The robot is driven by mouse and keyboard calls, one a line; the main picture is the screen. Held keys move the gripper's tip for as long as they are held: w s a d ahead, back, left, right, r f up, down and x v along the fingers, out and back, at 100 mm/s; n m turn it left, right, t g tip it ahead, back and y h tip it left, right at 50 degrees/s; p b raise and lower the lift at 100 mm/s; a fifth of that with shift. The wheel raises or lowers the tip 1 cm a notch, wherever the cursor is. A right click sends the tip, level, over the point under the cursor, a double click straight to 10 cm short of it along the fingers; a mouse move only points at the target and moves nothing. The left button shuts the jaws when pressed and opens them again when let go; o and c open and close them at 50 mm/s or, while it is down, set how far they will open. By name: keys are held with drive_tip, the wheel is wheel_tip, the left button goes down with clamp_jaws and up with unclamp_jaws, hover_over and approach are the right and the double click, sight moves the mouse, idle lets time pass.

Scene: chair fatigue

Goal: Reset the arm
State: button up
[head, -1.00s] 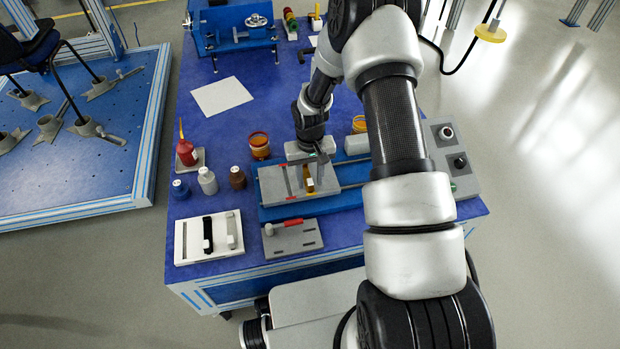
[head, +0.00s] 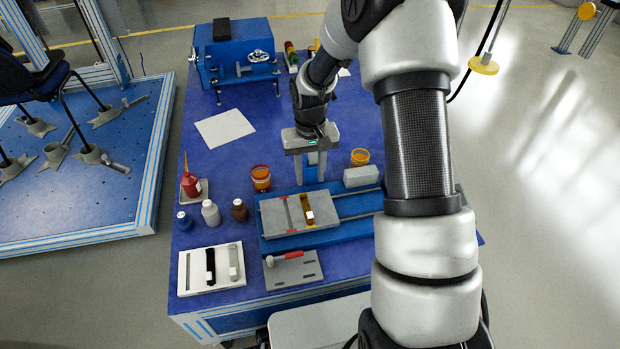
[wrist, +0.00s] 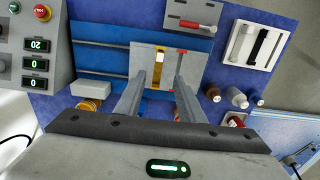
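My gripper (head: 311,166) is raised above the blue table (head: 240,130), behind the grey block of the blue fixture. In the wrist view, the two fingers of my gripper (wrist: 165,88) are apart with nothing between them. The grey block (head: 275,215) on the blue fixture (head: 345,208) carries a yellow-brown piece with a white part (head: 308,213) and a thin red strip. In the wrist view, the fingers point toward this grey block (wrist: 147,57) and look apart from it. My arm hides the right part of the table in the head view.
A red bottle (head: 190,182), small bottles (head: 210,212) and amber jars (head: 261,178) stand left and behind the fixture. A white tray (head: 190,285) and a grey holder with a red-handled tool (head: 292,255) lie in front. A blue vise-like machine (head: 236,55) stands at the back. Table around the paper (head: 224,128) is clear.

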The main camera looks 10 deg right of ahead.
idle(0.5)
drive_tip(key=s+r+t, duration=0.1)
drive_tip(key=s+r, duration=0.3)
drive_tip(key=r, duration=0.6)
drive_tip(key=s+r+t, duration=0.1)
drive_tip(key=s+r, duration=0.3)
drive_tip(key=r, duration=0.5)
drive_tip(key=s+r+t, duration=0.2)
drive_tip(key=s+r, duration=0.3)
drive_tip(key=s, duration=0.4)
drive_tip(key=s+r+t, duration=0.2)
drive_tip(key=s+r, duration=0.3)
drive_tip(key=s, duration=0.3)
wheel_tip(320, 180, up, 22)
drive_tip(key=p, duration=2.2)
drive_tip(key=shift+c, duration=0.5)
drive_tip(key=shift+d, duration=0.1)
